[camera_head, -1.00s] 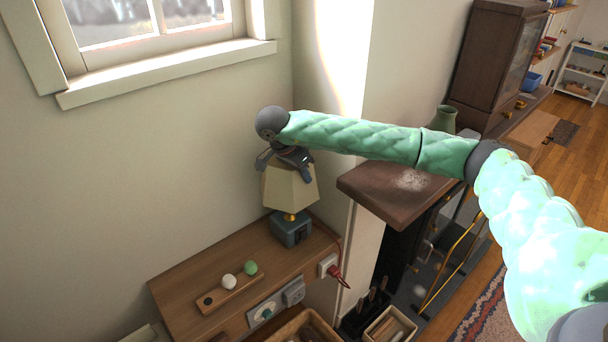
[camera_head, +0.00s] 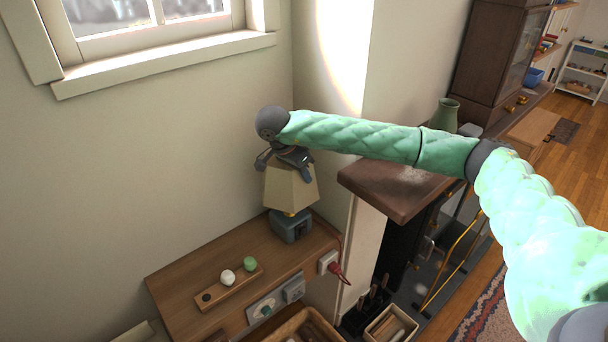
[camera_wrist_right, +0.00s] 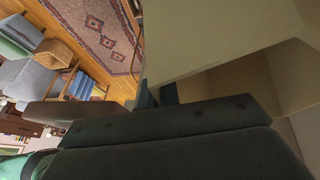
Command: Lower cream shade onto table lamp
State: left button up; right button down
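The cream shade (camera_head: 291,188), a tapered angular shade, is upright over the lamp's blue-grey base (camera_head: 291,228). A small bit of gold stem shows between the shade's lower edge and the base. Whether the shade rests on the lamp cannot be told. My right gripper (camera_head: 290,160) is at the top of the shade, with its fingers at the upper edge, and appears shut on it. In the right wrist view the shade's pale wall (camera_wrist_right: 215,38) is close, against a dark finger (camera_wrist_right: 165,96). My left gripper is not in view.
The lamp stands on a wooden table (camera_head: 215,262) near the wall corner. A wooden block with a white and a green ball (camera_head: 249,264) lies left of it. The mantel (camera_head: 390,190) lies below my right arm.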

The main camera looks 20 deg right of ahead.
jog(key=shift+f, duration=0.1)
jog(key=c, duration=2.1)
grip_release()
jog(key=o, duration=0.5)
jog(key=shift+o, duration=0.2)
jog(key=shift+a+r, duration=0.1)
jog(key=shift+r, duration=0.2)
jog(key=shift+a+r+b, duration=0.15)
jog(key=shift+r+b, duration=0.1)
jog(key=shift+b, duration=0.1)
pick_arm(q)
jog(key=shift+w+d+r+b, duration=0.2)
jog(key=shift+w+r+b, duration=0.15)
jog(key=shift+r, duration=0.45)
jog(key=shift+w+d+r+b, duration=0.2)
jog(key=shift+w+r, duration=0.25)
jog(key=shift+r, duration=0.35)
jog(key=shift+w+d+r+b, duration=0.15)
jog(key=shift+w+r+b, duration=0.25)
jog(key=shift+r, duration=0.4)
pick_arm(e)
jog(key=v, duration=0.6)
jog(key=shift+r, duration=0.25)
